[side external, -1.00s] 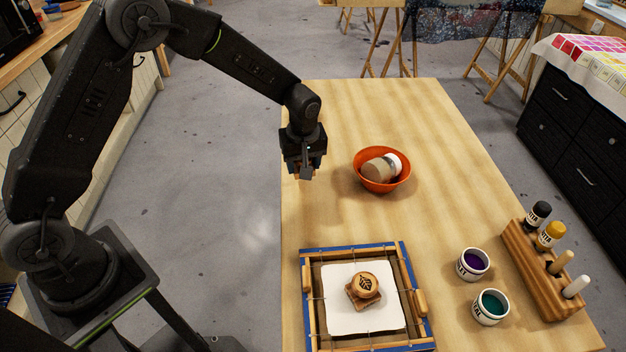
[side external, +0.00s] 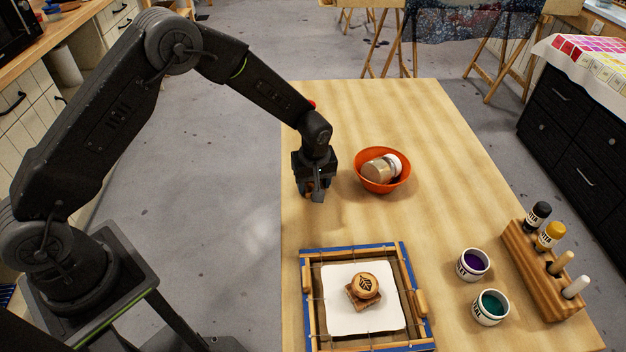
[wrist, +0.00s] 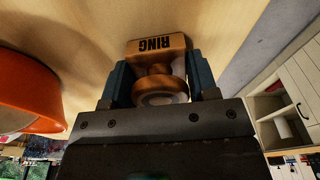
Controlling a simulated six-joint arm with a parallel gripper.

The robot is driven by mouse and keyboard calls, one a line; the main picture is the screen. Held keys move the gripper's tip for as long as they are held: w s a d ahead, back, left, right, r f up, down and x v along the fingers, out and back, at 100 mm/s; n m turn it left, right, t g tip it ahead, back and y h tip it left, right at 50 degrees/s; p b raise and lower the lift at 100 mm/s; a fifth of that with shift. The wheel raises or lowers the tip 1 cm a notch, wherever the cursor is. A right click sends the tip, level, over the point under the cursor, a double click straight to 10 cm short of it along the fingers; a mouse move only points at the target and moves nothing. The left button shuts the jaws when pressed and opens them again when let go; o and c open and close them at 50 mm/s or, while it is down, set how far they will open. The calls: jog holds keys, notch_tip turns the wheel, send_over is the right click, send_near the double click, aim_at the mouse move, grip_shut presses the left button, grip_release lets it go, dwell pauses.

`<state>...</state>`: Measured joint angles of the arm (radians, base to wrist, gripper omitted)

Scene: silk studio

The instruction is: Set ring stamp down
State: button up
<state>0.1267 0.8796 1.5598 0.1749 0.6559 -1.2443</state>
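The ring stamp (wrist: 160,48) is a wooden block marked RING with a rounded handle. In the wrist view it sits between the two fingers of my gripper (wrist: 160,85), which is shut on its handle. In the side view my gripper (side external: 312,192) points down over the left part of the table, left of the orange bowl. There the stamp is mostly hidden by the fingers. I cannot tell whether its base touches the table (side external: 400,115).
The orange bowl (side external: 382,186) holds a tan and white jar-like object (side external: 378,168). In front, a blue-edged wooden frame (side external: 418,252) surrounds a white cloth (side external: 345,320) with a leaf-marked stamp (side external: 365,285). Paint pots (side external: 472,264) and a bottle rack (side external: 530,262) stand right. The table's far part is clear.

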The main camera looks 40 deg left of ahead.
jog(key=o, duration=0.4)
jog(key=s+r+m+t, duration=0.1)
jog(key=s+r, duration=0.2)
jog(key=r, duration=0.7)
jog(key=s+r+m, duration=0.1)
jog(key=s+r, duration=0.2)
jog(key=r, duration=0.8)
jog(key=s+a+r+m+t, duration=0.1)
jog(key=s+r+m, duration=0.1)
jog(key=s, duration=0.5)
jog(key=s+a+r+m+t, duration=0.1)
jog(key=s+a+r+m, duration=0.1)
jog(key=s, duration=0.6)
jog(key=s+a+r+m+t+h, duration=0.1)
jog(key=s+r+m, duration=0.3)
jog(key=s, duration=0.3)
jog(key=shift+s+a+m+t, duration=0.15)
jog(key=shift+s+m+t, duration=0.1)
jog(key=shift+m+t, duration=0.25)
